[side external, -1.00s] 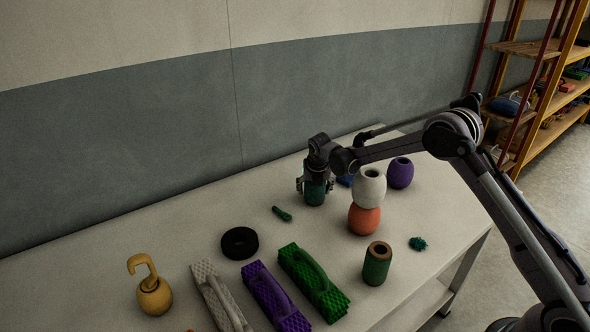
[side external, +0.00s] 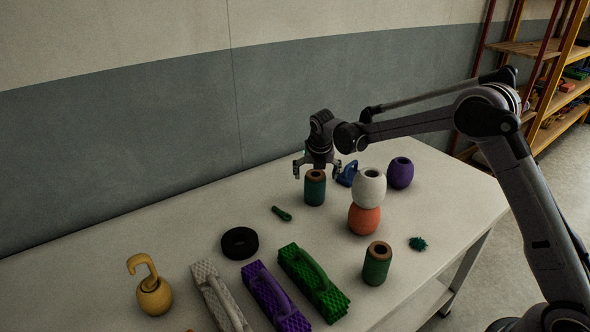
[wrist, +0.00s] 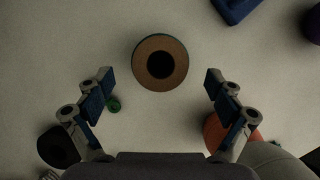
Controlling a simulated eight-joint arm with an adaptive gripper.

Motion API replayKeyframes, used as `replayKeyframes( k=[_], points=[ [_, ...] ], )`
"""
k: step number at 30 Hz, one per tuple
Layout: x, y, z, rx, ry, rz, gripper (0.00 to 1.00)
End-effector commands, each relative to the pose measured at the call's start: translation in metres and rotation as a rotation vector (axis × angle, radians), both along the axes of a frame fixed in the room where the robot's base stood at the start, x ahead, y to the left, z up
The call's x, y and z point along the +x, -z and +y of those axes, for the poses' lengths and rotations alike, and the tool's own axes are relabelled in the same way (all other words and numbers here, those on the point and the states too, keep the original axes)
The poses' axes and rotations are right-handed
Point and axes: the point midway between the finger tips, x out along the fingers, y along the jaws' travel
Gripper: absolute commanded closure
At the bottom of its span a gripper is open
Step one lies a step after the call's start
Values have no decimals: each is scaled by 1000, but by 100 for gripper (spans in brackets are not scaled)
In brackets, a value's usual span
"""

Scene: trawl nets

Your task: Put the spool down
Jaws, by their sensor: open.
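A teal spool (side external: 315,190) with a brown top rim stands upright on the table. In the wrist view the spool (wrist: 160,62) shows from above with its dark centre hole, ahead of and between my fingers. My gripper (side external: 317,170) is open and empty, just above the spool and apart from it; its two fingers also show spread wide in the wrist view (wrist: 157,88). A second, green spool (side external: 376,264) with a brown rim stands upright at the front right.
A white float (side external: 369,188) sits on an orange float (side external: 364,218) just right of the spool. A purple float (side external: 400,173) and a blue object (side external: 347,174) stand behind. A small green item (side external: 282,213), black ring (side external: 240,243) and several brushes (side external: 313,281) lie left and in front.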

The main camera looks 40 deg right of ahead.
Motion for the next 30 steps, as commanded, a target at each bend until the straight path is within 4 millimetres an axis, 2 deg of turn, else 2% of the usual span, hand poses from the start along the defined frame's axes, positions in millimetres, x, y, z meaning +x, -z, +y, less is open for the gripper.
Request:
replayKeyframes(
  k=[3, 10, 14, 17, 21, 30],
  points=[
    [-6, -18, 5, 0, -1, 0, 7],
    [-13, -35, 8, 2, 2, -1, 7],
    [-22, -49, 10, 32, 69, -25, 7],
    [-39, -68, 12, 92, 196, -69, 7],
    [-73, -99, 16, 215, 441, -149, 7],
    [-154, -141, 25, 501, 968, -290, 7]
  ],
)
